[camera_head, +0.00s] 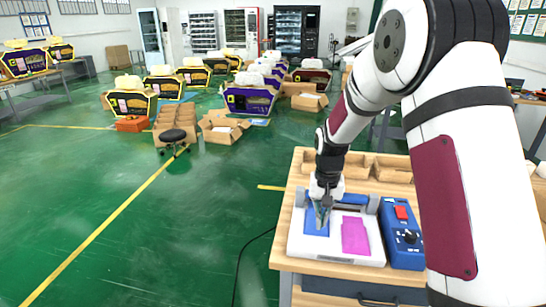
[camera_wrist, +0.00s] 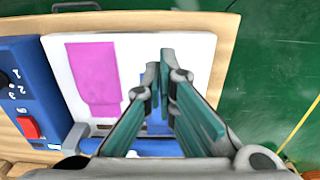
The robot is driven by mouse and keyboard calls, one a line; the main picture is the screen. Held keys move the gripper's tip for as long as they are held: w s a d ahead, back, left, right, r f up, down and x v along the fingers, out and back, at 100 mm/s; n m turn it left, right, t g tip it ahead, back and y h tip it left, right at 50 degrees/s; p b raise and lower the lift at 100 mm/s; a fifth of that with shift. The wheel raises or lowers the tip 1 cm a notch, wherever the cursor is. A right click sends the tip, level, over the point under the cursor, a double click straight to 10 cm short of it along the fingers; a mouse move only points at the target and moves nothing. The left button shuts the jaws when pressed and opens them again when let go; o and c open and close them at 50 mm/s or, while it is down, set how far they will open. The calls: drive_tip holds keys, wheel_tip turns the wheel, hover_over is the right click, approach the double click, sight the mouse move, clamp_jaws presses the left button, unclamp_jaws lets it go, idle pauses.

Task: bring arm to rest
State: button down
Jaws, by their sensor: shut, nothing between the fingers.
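My gripper (camera_head: 321,222) hangs at the end of my arm over the white plate (camera_head: 300,243) of a device on the wooden table. It is above a blue pad (camera_head: 311,224) on the left of the plate and holds nothing. In the wrist view my gripper (camera_wrist: 160,72) has its fingers together at the tips, with part of the blue pad (camera_wrist: 158,122) behind them. I cannot tell whether the fingertips touch the plate. A magenta pad (camera_head: 355,236) lies on the plate's right side. It also shows in the wrist view (camera_wrist: 95,78).
A blue control box (camera_head: 402,246) with a red switch and a knob stands right of the plate. Cardboard trays (camera_head: 390,167) sit at the table's back. The green floor (camera_head: 150,225) to the left is open, with a stool (camera_head: 173,137) and boxes farther off.

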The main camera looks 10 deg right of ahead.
drive_tip(key=s+a+r+n+t, duration=0.1)
drive_tip(key=s+r, duration=0.5)
drive_tip(key=r, duration=0.3)
drive_tip(key=s+r+n+t, duration=0.1)
drive_tip(key=s+r, duration=0.5)
drive_tip(key=r, duration=0.3)
drive_tip(key=s+r+t, duration=0.1)
drive_tip(key=s+r, duration=0.1)
drive_tip(key=s, duration=0.7)
drive_tip(key=s+a+r+n+t, duration=0.1)
drive_tip(key=s+r+t, duration=0.1)
drive_tip(key=s, duration=0.7)
drive_tip(key=shift+s+a+r+n, duration=0.2)
drive_tip(key=shift+s+r+n, duration=0.1)
drive_tip(key=shift+r, duration=0.1)
